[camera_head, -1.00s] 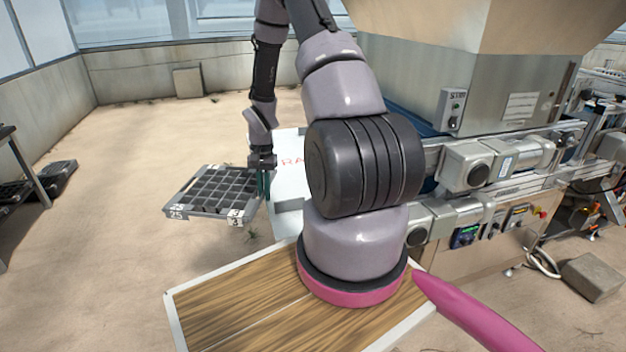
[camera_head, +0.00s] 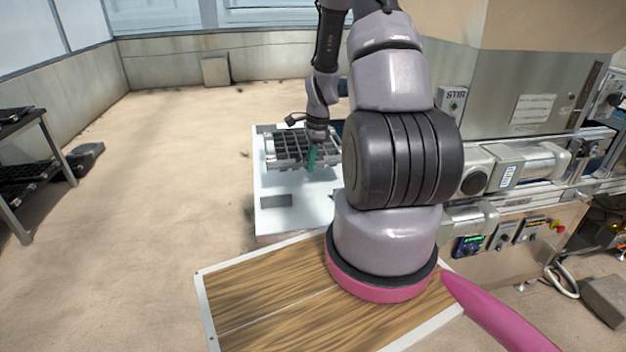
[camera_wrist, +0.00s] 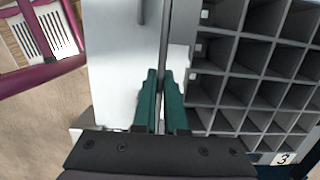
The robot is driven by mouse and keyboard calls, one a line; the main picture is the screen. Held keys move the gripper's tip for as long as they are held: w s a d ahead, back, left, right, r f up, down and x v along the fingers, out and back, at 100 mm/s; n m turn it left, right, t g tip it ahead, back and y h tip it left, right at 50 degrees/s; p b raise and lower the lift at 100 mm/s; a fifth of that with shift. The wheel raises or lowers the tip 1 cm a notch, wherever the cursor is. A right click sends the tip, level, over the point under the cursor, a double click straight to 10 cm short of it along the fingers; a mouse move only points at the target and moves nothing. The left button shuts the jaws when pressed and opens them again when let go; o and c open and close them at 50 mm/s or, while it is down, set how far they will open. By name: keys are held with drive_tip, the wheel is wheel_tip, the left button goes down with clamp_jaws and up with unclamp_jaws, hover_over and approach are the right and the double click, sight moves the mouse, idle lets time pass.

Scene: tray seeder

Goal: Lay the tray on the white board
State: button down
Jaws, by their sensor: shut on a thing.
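The tray (camera_head: 285,150) is a grey grid of square cells. It is over the far part of the white board (camera_head: 300,218), and I cannot tell whether it touches the board. In the wrist view the green fingers of my gripper (camera_wrist: 160,78) pinch the wall of the tray (camera_wrist: 235,85), whose cells fill the right side. The white board (camera_wrist: 112,60) shows to the left of the fingers there. The arm hides the board's right part in the head view.
The seeder machine (camera_head: 500,80) with its conveyor and control boxes stands close on the right. A table (camera_head: 20,125) with dark trays is at the far left. A grey patch (camera_head: 276,200) marks the board's near part.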

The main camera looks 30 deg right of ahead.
wheel_tip(320, 180, down, 8)
drive_tip(key=shift+r, duration=0.1)
idle(0.4)
drive_tip(key=c, duration=1)
unclamp_jaws()
